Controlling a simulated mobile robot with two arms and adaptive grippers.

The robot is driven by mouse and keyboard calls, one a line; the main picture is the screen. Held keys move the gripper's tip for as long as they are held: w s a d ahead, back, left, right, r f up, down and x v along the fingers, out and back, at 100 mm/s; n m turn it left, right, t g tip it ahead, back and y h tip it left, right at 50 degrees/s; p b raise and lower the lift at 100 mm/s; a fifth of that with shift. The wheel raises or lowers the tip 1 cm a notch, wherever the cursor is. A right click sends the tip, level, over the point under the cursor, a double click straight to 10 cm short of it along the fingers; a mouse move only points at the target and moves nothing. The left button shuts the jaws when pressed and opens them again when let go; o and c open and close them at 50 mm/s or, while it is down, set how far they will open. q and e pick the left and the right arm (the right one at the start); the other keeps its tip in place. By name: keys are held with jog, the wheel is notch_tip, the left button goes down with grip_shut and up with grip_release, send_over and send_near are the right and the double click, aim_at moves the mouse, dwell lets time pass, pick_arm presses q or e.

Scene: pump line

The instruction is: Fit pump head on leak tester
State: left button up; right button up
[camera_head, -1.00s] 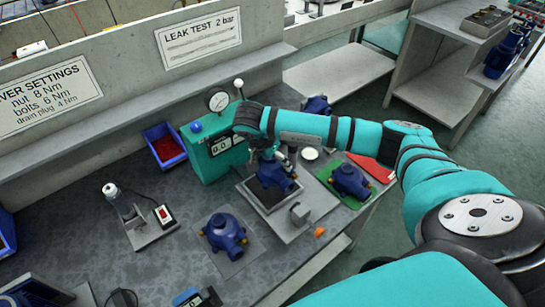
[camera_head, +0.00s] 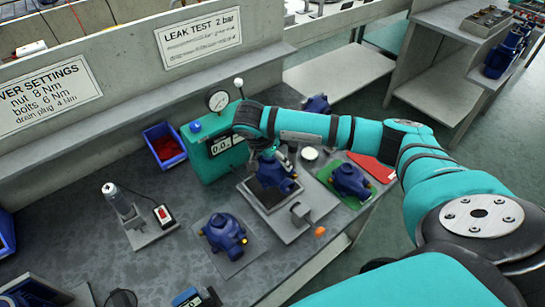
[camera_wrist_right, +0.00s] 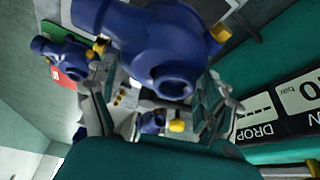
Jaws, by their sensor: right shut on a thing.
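The leak tester is a teal box (camera_head: 203,165) with a round gauge and a digital display. Its grey fixture plate (camera_head: 298,228) with a dark pad lies in front of it. A blue pump head (camera_head: 275,176) with brass-coloured fittings is at the dark pad, tilted in the picture; I cannot tell whether it touches the pad. My right gripper (camera_head: 283,156) is shut on this pump head, its fingers partly hidden by the wrist. In the right wrist view the blue pump head (camera_wrist_right: 165,45) fills the top, between the fingers. My left gripper is not in view.
Another blue pump (camera_head: 223,234) sits on a grey mat to the left, and one (camera_head: 350,181) on a green mat to the right. A red mat (camera_head: 374,167) lies beyond it. A blue bin (camera_head: 165,146) and a driver stand (camera_head: 124,208) are on the left.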

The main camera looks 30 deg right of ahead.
jog(key=shift+f+b, duration=2.4)
jog(key=shift+f, duration=0.3)
dwell(0.7)
jog(key=o, duration=1.1)
jog(key=shift+o, duration=0.5)
jog(key=shift+f, duration=0.1)
jog(key=shift+r, duration=0.2)
jog(key=shift+r+p, duration=2.95)
jog(key=shift+r, duration=1.45)
jog(key=shift+f, duration=0.1)
